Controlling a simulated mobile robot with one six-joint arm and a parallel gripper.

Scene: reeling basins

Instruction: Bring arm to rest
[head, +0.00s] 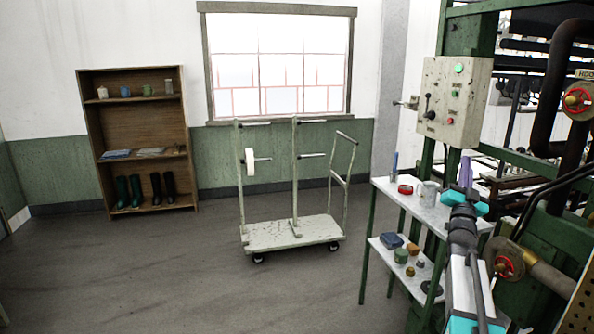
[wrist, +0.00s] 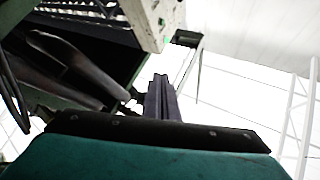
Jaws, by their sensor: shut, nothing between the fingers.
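My gripper (head: 466,170) is at the right in the head view, raised in front of the green machine frame and above a small white shelf stand (head: 405,190). Its fingers point upward. In the wrist view the gripper fingers (wrist: 160,95) are together and hold nothing. My arm runs up from the bottom right of the head view and hides part of the stand.
A control box (head: 455,100) and pipes with red valve wheels (head: 577,100) stand close by my arm. The stand holds a mug (head: 428,193) and several small items. A white trolley (head: 292,232) stands mid-floor; a wooden shelf (head: 138,140) is at left. Floor at left is clear.

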